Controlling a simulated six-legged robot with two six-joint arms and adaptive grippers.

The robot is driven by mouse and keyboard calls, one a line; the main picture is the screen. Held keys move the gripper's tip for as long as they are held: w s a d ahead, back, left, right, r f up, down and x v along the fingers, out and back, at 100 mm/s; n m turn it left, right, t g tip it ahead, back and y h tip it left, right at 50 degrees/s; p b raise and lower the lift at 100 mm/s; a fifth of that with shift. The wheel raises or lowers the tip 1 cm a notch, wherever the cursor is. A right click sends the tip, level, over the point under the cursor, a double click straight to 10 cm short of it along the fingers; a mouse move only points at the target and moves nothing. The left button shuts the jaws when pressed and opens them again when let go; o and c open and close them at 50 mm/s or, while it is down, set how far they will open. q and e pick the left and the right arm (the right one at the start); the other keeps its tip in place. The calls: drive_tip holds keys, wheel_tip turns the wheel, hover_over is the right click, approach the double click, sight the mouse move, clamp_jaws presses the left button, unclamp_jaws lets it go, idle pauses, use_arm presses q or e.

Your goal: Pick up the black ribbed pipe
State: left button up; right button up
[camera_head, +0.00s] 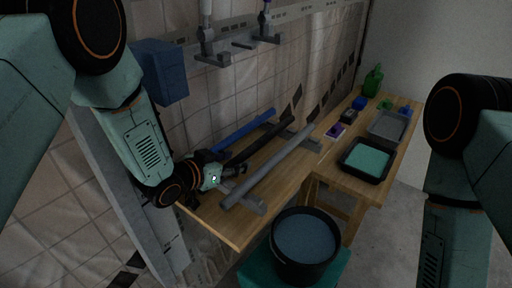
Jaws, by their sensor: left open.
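The black ribbed pipe (264,138) lies lengthwise on the wooden table, between a blue pipe (243,131) on its left and a thicker grey pipe (268,166) on its right. My left gripper (238,170) is open at the near end of the black pipe. The gripper and wrist hide that near end, and I cannot tell whether the fingers touch the pipe. My right arm enters at the right edge, but its gripper is out of view.
Grey supports (248,204) hold the pipes. A black bucket (304,247) stands in front of the table. A black tray with teal content (366,161) and a grey tray (388,127) lie on the right. A blue box (160,72) is at the wall.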

use_arm(q)
drive_tip(key=shift+w+d+f, duration=0.1)
drive_tip(key=shift+w+d, duration=0.1)
drive_tip(key=shift+d, duration=0.1)
drive_tip(key=shift+s+a+r, duration=0.3)
drive_tip(key=shift+s+a, duration=0.15)
drive_tip(key=shift+a, duration=0.1)
drive_tip(key=c, duration=0.3)
drive_tip(key=shift+c, duration=0.8)
drive_tip(key=shift+w+d+f, duration=0.25)
drive_tip(key=shift+w+d, duration=0.1)
drive_tip(key=shift+d, duration=0.1)
drive_tip(key=c, duration=0.4)
drive_tip(key=shift+a, duration=0.1)
drive_tip(key=shift+c, duration=1)
drive_tip(key=shift+s+a+r, duration=0.1)
drive_tip(key=shift+s+a, duration=0.15)
drive_tip(key=shift+s, duration=0.05)
clamp_jaws()
drive_tip(key=shift+w+d+r, duration=0.25)
wheel_tip(320, 180, up, 9)
drive_tip(key=shift+s+a+f+p, duration=0.1)
drive_tip(key=shift+s+f+p, duration=0.05)
drive_tip(key=shift+p, duration=0.5)
drive_tip(key=shift+r, duration=0.35)
use_arm(e)
drive_tip(key=shift+r, duration=0.65)
